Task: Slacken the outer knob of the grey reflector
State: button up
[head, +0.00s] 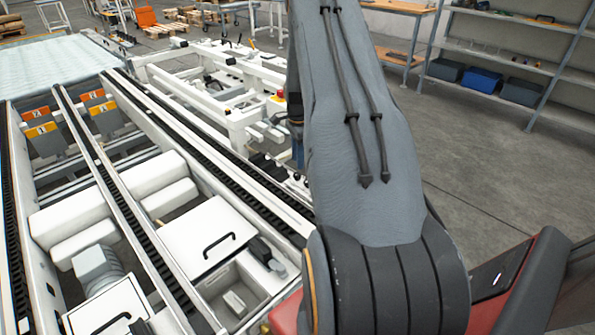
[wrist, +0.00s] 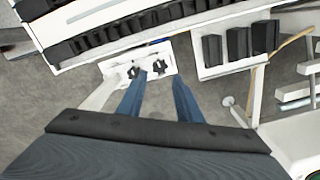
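In the wrist view, a pale bracket (wrist: 112,70) beside the conveyor rail carries two black star-shaped knobs, a left knob (wrist: 133,71) and a right knob (wrist: 160,67). I cannot tell the grey reflector itself apart from this bracket. My gripper (wrist: 162,78) has two blue fingers that are apart, with nothing between them. I cannot tell whether either finger touches. In the head view my arm hides most of the gripper.
A conveyor rail with a dark chain (wrist: 130,28) runs above the bracket. Black blocks (wrist: 238,42) stand right of it, and a white frame (wrist: 291,135) is at lower right. In the head view, open floor (head: 480,165) lies right of my arm, before a shelf (head: 500,55).

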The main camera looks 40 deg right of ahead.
aim_at(298, 174)
jog(key=shift+f+p, duration=0.4)
jog(key=shift+f, duration=2.7)
jog(key=c, duration=0.8)
jog(key=shift+o, duration=0.2)
